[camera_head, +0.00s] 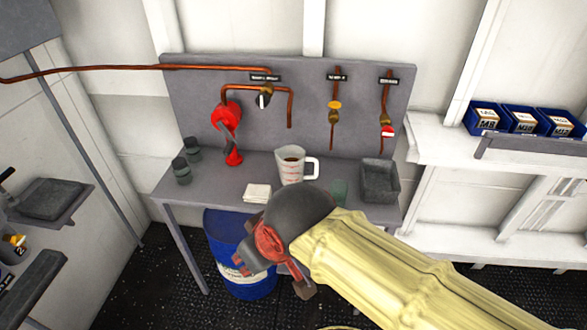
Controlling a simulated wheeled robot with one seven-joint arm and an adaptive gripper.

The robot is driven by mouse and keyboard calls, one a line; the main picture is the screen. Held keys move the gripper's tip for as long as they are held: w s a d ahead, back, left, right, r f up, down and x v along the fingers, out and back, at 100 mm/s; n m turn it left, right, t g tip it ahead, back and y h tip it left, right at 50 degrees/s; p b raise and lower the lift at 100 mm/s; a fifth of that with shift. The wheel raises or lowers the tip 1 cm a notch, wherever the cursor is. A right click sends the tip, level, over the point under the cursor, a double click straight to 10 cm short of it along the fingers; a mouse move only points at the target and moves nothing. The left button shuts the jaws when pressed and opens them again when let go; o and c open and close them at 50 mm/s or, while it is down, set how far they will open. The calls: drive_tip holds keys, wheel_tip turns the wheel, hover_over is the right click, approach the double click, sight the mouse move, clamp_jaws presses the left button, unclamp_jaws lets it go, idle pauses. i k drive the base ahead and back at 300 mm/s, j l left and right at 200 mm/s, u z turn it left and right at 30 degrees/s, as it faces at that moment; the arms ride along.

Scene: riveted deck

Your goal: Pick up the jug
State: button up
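The jug (290,167) is a pale, see-through measuring jug with red marks and a white handle on its right side. My arm comes in from the lower right in a yellow sleeve and ends in a grey and red wrist in front of the bench. My gripper (275,277) is at that end, below and nearer than the jug and apart from it. Its fingers are largely hidden, so I cannot tell whether they are open or shut.
A folded white cloth (257,193), a grey bin (379,181), a greenish glass (340,191) and two dark cups (186,160) are on the bench. Copper pipes with valves and a red funnel-like piece (229,130) hang behind. A blue drum (226,238) stands below.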

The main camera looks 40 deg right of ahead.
sight(291, 160)
drive_tip(key=z, duration=1.5)
